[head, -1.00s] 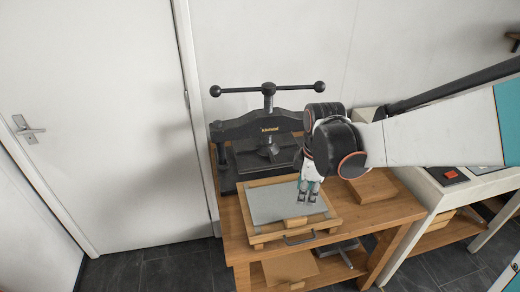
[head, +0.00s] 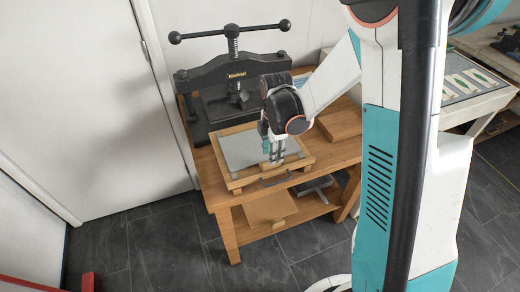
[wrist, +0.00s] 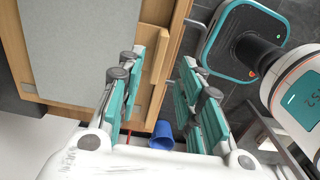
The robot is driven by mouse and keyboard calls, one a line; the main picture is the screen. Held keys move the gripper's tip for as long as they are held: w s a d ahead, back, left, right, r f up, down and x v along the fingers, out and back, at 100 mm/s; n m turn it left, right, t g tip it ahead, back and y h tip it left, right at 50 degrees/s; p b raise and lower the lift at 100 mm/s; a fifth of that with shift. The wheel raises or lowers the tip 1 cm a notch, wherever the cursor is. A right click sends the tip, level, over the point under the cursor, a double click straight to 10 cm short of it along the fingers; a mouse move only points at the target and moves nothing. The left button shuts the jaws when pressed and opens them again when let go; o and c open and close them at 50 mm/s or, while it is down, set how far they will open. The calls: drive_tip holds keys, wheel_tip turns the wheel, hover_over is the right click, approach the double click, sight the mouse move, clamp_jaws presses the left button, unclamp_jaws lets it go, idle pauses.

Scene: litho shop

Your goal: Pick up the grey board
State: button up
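The grey board (head: 243,148) lies flat in a shallow wooden tray (head: 222,168) on the wooden bench. It fills the upper left of the wrist view (wrist: 80,45). My gripper (head: 273,163) points down over the right front part of the tray, near the board's edge. In the wrist view my gripper (wrist: 163,85) has its teal-padded fingers apart with nothing held between them. A wooden block on the tray's edge (wrist: 153,68) shows between and beyond the fingers. My fingers cover a little of the board in the head view.
A black screw press (head: 238,75) stands behind the tray. A brown block (head: 340,124) lies right of it on the bench. A dark handle (head: 276,180) is at the tray's front. A blue bin (wrist: 162,134) is on the floor. Open floor lies in front of the bench.

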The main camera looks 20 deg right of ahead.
drive_tip(key=shift+w+f+b, duration=0.1)
drive_tip(key=shift+f+b, duration=1.15)
drive_tip(key=shift+f, duration=1.55)
drive_tip(key=shift+r, duration=0.1)
clamp_jaws()
